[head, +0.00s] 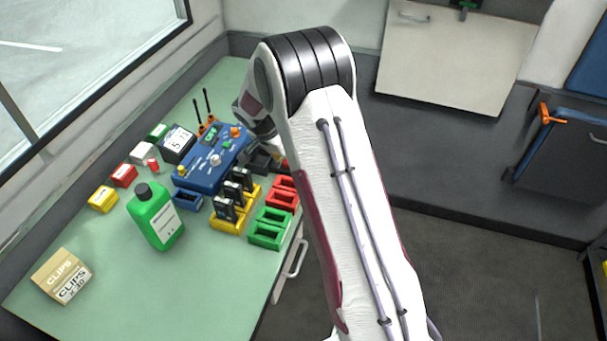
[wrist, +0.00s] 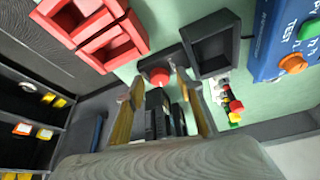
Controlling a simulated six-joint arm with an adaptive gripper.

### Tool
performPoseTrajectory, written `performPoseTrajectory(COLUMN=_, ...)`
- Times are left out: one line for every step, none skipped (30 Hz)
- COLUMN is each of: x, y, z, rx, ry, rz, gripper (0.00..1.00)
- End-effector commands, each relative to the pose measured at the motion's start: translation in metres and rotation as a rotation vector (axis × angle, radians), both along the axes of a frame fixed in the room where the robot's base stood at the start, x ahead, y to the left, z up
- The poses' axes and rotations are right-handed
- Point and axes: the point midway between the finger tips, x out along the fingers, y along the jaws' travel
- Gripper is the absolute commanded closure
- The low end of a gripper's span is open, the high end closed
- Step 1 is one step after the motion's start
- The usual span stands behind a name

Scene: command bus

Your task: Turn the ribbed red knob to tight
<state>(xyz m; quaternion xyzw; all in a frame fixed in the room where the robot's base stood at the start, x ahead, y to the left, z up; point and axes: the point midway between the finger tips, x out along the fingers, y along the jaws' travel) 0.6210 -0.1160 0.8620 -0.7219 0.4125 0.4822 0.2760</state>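A round red knob-like part (wrist: 159,77) shows in the wrist view beyond my fingertips, by a black tray. It is too small to make out ribs or a tight mark. My gripper (wrist: 158,88) is open, its two tan-padded fingers apart on either side of this red part in the picture; I see no clear contact. In the head view my arm hides the gripper and this red part.
Red trays (wrist: 88,42) and a black tray (wrist: 236,62) lie close to my gripper. The blue box carries orange and green buttons. A green bottle (head: 156,216), a yellow rack (head: 229,222) and green trays (head: 268,230) stand nearby.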

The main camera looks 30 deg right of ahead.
Motion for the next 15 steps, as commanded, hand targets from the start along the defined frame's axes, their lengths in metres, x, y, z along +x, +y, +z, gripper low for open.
performPoseTrajectory(x=-0.0012, y=-0.0007, z=-0.0001, rx=0.0, ry=0.002, rz=0.024, gripper=0.63)
performPoseTrajectory(x=-0.0011, y=-0.0009, z=0.0, rx=-0.001, ry=0.001, rz=0.042, gripper=0.63)
performPoseTrajectory(x=-0.0011, y=-0.0011, z=0.0002, rx=0.0, ry=0.0, rz=0.064, gripper=0.63)
performPoseTrajectory(x=-0.0014, y=-0.0013, z=0.0002, rx=-0.001, ry=0.001, rz=0.081, gripper=0.63)
performPoseTrajectory(x=-0.0016, y=-0.0015, z=0.0002, rx=0.0, ry=0.0, rz=0.095, gripper=0.63)
performPoseTrajectory(x=-0.0015, y=-0.0016, z=0.0004, rx=0.0, ry=0.0, rz=0.117, gripper=0.63)
performPoseTrajectory(x=-0.0016, y=-0.0018, z=0.0004, rx=0.0, ry=0.0, rz=0.132, gripper=0.63)
performPoseTrajectory(x=-0.0016, y=-0.0018, z=0.0004, rx=0.0, ry=0.0, rz=0.147, gripper=0.63)
performPoseTrajectory(x=-0.0017, y=-0.0018, z=0.0002, rx=0.0, ry=0.0, rz=0.168, gripper=0.63)
performPoseTrajectory(x=-0.0022, y=-0.0018, z=0.0, rx=0.0, ry=0.0, rz=0.182, gripper=0.63)
performPoseTrajectory(x=-0.0023, y=-0.0018, z=-0.0002, rx=0.0, ry=0.002, rz=0.196, gripper=0.63)
performPoseTrajectory(x=-0.0021, y=-0.0018, z=-0.0001, rx=0.0, ry=0.0, rz=0.214, gripper=0.63)
performPoseTrajectory(x=-0.0021, y=-0.0018, z=0.0, rx=-0.001, ry=0.001, rz=0.229, gripper=0.63)
performPoseTrajectory(x=-0.0023, y=-0.0021, z=0.0, rx=0.0, ry=0.001, rz=0.242, gripper=0.63)
performPoseTrajectory(x=-0.0023, y=-0.0022, z=0.0001, rx=-0.001, ry=0.001, rz=0.259, gripper=0.63)
